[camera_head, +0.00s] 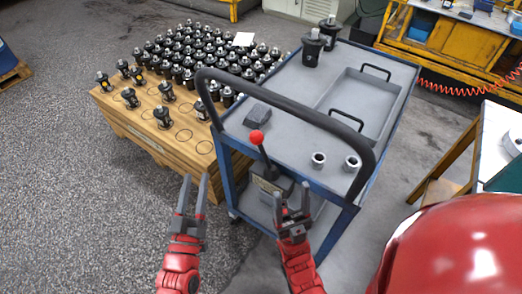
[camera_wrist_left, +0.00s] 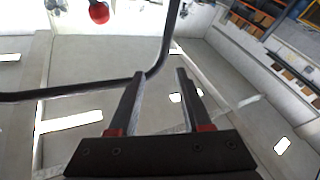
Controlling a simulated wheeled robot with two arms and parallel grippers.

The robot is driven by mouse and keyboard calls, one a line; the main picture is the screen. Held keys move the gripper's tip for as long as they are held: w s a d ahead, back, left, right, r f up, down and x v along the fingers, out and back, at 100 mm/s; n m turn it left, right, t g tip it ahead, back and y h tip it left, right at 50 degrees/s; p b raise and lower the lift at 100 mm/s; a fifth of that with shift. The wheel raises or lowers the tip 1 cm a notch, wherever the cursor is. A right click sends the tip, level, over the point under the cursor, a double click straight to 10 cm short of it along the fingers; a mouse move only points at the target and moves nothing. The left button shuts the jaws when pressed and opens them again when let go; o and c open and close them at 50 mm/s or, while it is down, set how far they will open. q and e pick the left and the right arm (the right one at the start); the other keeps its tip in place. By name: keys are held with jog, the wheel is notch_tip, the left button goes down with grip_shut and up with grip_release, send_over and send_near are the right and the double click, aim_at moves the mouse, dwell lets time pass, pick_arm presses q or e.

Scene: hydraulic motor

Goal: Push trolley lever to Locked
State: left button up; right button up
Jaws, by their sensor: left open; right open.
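The trolley (camera_head: 275,117) is blue with a grey top and a black curved handle (camera_head: 284,103). Its lever (camera_head: 265,154) has a red ball knob (camera_head: 257,137) and rises, tilted, from a dark box at the trolley's near end. The knob also shows at the top of the left wrist view (camera_wrist_left: 99,12), with the handle bar (camera_wrist_left: 75,90) crossing below. My left gripper (camera_head: 195,190) is open and empty, left of and nearer than the lever. My right gripper (camera_head: 293,197) is open, in front of the lever's box and partly covering it. Any lever marking is unreadable.
Two dark motors (camera_head: 317,42) stand at the trolley's far end, and two metal rings (camera_head: 335,160) lie near its right edge. A wooden pallet (camera_head: 155,125) with many motors is on the left. Bare floor (camera_head: 90,215) lies at front left.

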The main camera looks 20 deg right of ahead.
pick_arm(q)
jog(key=s+d+f+m+g+h, duration=0.35)
jog(key=s+d+g, duration=0.2)
jog(key=d, duration=0.35)
jog(key=b, duration=0.4)
send_near(262, 150)
jog(key=shift+n, duration=0.45)
jog(key=x, duration=0.9)
jog(key=shift+w+d+f+p, duration=0.15)
jog(key=shift+w+f+p, duration=0.15)
jog(key=shift+w+p, duration=0.05)
jog(key=shift+w+d+f, duration=0.1)
jog(key=shift+w+d, duration=0.2)
jog(key=shift+w, duration=0.05)
grip_shut()
